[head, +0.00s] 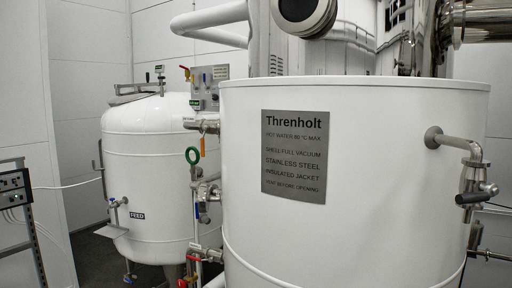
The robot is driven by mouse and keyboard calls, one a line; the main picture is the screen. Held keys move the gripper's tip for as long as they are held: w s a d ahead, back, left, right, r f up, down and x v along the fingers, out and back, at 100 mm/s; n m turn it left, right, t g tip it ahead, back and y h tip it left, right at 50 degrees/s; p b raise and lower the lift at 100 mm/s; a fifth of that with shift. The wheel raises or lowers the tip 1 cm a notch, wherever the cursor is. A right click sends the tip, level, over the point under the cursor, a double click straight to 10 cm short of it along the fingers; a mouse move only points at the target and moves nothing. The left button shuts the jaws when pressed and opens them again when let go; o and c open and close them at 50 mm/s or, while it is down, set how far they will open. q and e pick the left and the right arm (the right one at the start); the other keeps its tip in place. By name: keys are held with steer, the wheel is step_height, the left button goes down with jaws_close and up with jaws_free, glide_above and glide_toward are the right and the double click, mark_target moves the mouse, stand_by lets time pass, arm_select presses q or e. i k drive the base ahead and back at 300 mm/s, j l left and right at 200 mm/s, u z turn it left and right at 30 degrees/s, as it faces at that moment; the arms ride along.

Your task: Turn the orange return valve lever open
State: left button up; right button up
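A small orange lever (202,147) points straight down below a short metal pipe fitting (203,126), in the gap between the two white tanks. It is small in the head view, and no label on it can be read. Neither of my grippers shows in this view, and nothing is seen touching the lever.
The large white Threnholt tank (355,235) fills the right front. A smaller tank marked FEED (150,160) stands behind left. A metal rack (20,195) stands far left.

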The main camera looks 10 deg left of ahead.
mark_target(205, 128)
steer(key=i+j+z, duration=0.2)
steer(key=j+z, duration=0.15)
steer(key=j, duration=0.25)
steer(key=i+j+z, duration=0.1)
steer(key=j+z, duration=0.2)
steer(key=j, duration=0.25)
steer(key=j+z, duration=0.35)
steer(key=j, duration=0.3)
steer(key=j+z, duration=0.15)
steer(key=j, duration=2.75)
steer(key=k, duration=0.05)
